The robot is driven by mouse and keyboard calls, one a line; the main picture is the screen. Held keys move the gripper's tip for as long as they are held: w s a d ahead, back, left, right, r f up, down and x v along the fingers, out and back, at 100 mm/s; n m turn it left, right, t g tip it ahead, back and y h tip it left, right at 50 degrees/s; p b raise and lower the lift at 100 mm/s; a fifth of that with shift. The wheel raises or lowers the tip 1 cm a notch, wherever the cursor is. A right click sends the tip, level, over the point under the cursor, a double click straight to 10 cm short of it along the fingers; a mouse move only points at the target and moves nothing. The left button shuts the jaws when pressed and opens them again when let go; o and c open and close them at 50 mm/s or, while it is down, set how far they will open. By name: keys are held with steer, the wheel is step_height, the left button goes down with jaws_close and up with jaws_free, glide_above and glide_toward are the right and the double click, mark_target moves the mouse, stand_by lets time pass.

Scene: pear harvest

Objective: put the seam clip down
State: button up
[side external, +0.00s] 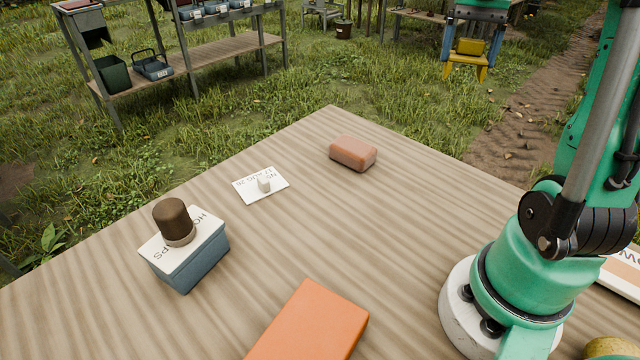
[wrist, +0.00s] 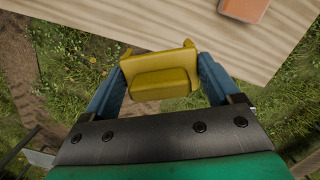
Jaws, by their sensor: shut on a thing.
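My gripper (side external: 466,66) hangs at the top right of the side view, beyond the far edge of the wooden table (side external: 410,215). Its blue fingers are shut on a yellow piece, which I take to be the seam clip (side external: 470,46). In the wrist view the yellow clip (wrist: 160,72) sits between the two blue fingers. Grass and a strip of table edge show behind it. The clip is held in the air, apart from the tabletop. Where the yellow of the clip ends and any yellow fingertips begin is hard to tell.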

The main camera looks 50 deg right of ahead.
steer(key=w+f+m+t+h, duration=0.1)
steer(key=w+f+m, duration=0.3)
steer(key=w+m, duration=0.4)
steer(key=w+a+f+m+t, duration=0.1)
steer(key=w+f+m, duration=0.2)
steer(key=w+m, duration=0.5)
steer(key=w+f+m+t+h, duration=0.1)
steer(key=w+f+m, duration=0.4)
steer(key=m, duration=0.6)
steer(key=shift+m+g, duration=0.3)
steer(key=shift+m, duration=0.1)
steer(key=f, duration=0.6)
steer(key=shift+w+a+f, duration=0.15)
steer(key=shift+w+f, duration=0.25)
steer(key=shift+f, duration=0.15)
steer(key=o, duration=1.1)
steer(key=shift+o, duration=0.2)
